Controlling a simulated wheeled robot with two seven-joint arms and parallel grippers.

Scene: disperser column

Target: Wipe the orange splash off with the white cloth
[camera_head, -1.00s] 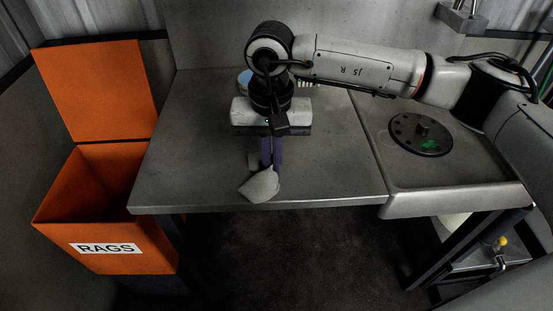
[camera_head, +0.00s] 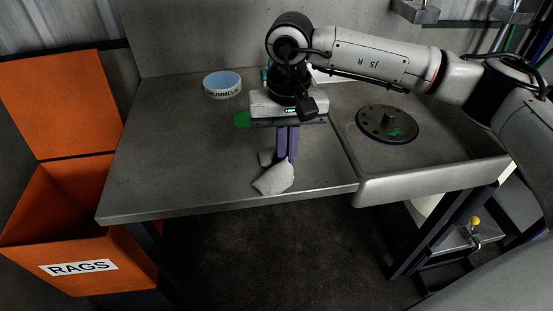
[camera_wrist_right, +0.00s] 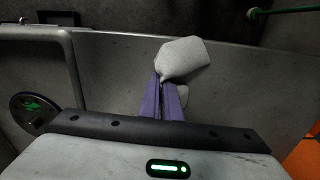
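The white cloth (camera_head: 274,178) is a crumpled, pale grey-white piece near the front edge of the grey worktop. My right gripper (camera_head: 285,160) points down with its purple fingers shut on the cloth. In the right wrist view the cloth (camera_wrist_right: 184,60) bulges out at the tips of the closed fingers (camera_wrist_right: 167,98). I see no orange splash. A green patch (camera_head: 242,119) shows on the worktop just left of the gripper body. Green marks (camera_head: 396,132) lie on the dark round disc (camera_head: 375,122). My left gripper is not in view.
An orange bin (camera_head: 30,228) labelled RAGS stands open at the left of the worktop (camera_head: 160,165). A blue-topped round tin (camera_head: 222,85) stands at the back left. The sink-like tray (camera_head: 440,171) with the disc adjoins on the right. The worktop's left part is clear.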

